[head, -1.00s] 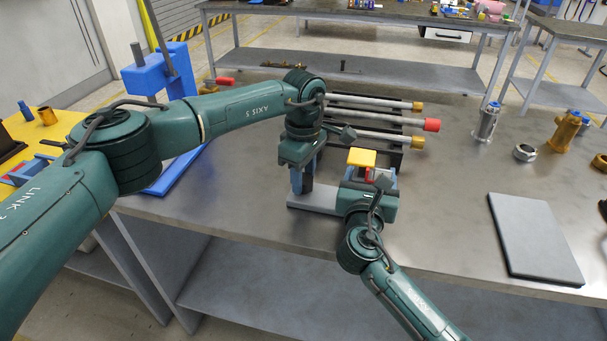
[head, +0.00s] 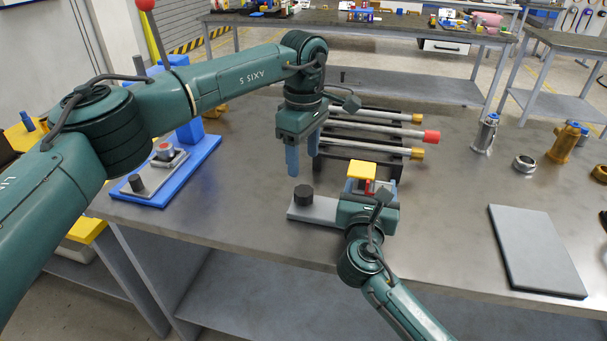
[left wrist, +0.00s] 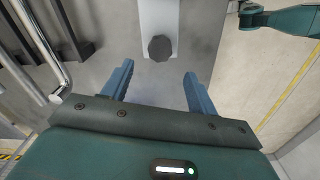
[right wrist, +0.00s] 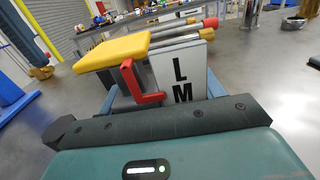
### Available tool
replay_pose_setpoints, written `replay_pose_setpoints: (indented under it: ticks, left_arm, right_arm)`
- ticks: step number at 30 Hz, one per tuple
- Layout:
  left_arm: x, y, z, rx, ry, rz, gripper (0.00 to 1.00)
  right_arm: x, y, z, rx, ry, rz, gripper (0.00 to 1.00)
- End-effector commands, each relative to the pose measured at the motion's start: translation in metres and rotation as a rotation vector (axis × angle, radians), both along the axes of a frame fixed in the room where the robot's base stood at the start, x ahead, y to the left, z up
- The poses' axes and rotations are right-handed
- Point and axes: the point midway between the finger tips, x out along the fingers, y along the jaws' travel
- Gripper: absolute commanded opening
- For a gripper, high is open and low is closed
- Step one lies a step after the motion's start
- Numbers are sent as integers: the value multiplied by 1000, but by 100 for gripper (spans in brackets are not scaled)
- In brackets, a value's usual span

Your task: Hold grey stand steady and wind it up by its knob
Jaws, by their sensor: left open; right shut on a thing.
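The grey stand (head: 318,209) is on the metal bench, with a black round knob (head: 303,195) on its left end. Its yellow top (head: 361,170) stands above my right gripper. The right wrist view shows the yellow top (right wrist: 112,52), a red pointer (right wrist: 136,84) and a white panel lettered L and M (right wrist: 178,73). My right gripper (right wrist: 160,92) is shut on the stand. My left gripper (head: 302,165) points down, open and empty, above the knob and apart from it. In the left wrist view, the knob (left wrist: 160,48) lies just beyond the open fingers.
A dark rack of grey rods (head: 375,132) stands behind the stand. A blue plate (head: 180,178) with a red button is at the left. A grey slab (head: 537,250) lies at the right. A steel ring (head: 524,163) and metal cylinders stand at the back right.

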Motion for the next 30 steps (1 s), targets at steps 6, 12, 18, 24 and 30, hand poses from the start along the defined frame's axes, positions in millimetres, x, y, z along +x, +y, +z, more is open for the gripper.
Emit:
replay_pose_setpoints:
  ticks: [6, 12, 18, 24, 30]
  left_arm:
    - [0, -1, 29, -1, 0, -1, 59]
    - [0, -1, 35, -1, 0, -1, 59]
    - [0, 0, 34, 0, 1, -1, 59]
    - [0, 0, 34, 0, 1, -1, 59]
    - [0, 0, 34, 0, 1, -1, 59]
  right_arm:
    - [0, 0, -1, -1, 1, -1, 46]
    - [0, 0, -1, -1, 1, -1, 46]
    - [0, 0, -1, -1, 1, -1, 46]
    - [0, 0, -1, -1, 1, -1, 77]
    - [0, 0, 0, 0, 0, 0, 92]
